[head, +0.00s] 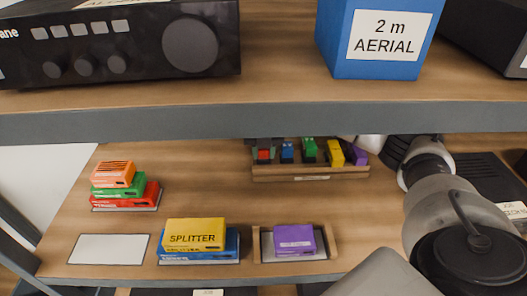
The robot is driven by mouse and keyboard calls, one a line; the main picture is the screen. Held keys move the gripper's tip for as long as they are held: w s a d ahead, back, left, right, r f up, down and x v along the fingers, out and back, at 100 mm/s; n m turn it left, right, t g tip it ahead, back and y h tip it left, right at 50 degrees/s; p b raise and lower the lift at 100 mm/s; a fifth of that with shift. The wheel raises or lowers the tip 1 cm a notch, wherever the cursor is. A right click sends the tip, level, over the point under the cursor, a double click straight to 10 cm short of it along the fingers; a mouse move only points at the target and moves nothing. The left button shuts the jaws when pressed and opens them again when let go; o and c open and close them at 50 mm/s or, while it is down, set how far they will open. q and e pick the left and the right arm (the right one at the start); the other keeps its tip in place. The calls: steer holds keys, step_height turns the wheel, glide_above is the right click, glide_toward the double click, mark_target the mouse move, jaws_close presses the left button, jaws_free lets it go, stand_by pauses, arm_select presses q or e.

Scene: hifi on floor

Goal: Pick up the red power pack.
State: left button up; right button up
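A red box (125,197) lies at the bottom of a stack on the left of the lower shelf, under a green box (118,186) and an orange box (113,173); its label is too small to read. A smaller red block (264,155) stands at the left end of a wooden rack at the back. My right arm reaches in from the right to the back of the lower shelf. Its wrist (405,152) shows to the right of the rack, but the upper shelf's edge hides most of the hand and I cannot make out the fingertips. My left gripper is out of view.
The upper shelf (250,119) overhangs the back. The wooden rack (318,173) holds several coloured blocks. In front are a yellow splitter box (194,231) on a blue box (212,256), a purple box (294,240) in a tray, and an empty white plate (109,249).

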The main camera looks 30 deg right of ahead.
steer(key=shift+c, duration=1.1)
steer(key=shift+r, duration=0.2)
